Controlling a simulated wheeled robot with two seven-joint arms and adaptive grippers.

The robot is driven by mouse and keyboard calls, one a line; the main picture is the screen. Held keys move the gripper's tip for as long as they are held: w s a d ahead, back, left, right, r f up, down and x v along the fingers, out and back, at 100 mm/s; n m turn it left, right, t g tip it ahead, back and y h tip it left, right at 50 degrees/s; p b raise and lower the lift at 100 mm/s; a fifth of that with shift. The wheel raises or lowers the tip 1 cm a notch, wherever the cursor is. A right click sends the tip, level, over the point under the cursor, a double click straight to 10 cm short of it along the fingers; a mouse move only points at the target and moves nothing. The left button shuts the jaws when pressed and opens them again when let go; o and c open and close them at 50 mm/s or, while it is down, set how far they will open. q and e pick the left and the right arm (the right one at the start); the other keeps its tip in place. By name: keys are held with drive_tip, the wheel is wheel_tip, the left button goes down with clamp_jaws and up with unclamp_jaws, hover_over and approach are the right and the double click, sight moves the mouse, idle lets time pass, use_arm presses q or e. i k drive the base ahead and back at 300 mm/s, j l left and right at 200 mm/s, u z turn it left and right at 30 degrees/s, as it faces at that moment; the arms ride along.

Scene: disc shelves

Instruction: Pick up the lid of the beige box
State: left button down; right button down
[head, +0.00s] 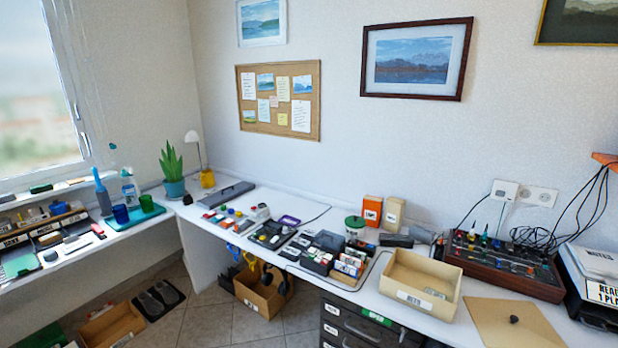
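The beige box (421,284) stands open on the white desk, right of the middle. The lid's lower edge is cut off by the frame. Neither of my grippers shows in the head view.
A dark red control panel (502,262) with cables stands behind the lid. A white-topped case (597,275) is at the right edge. A card holder (338,257), a green-lidded jar (355,229) and cartons (393,213) stand left of and behind the box.

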sight(500, 323)
drive_tip(key=z, duration=1.65)
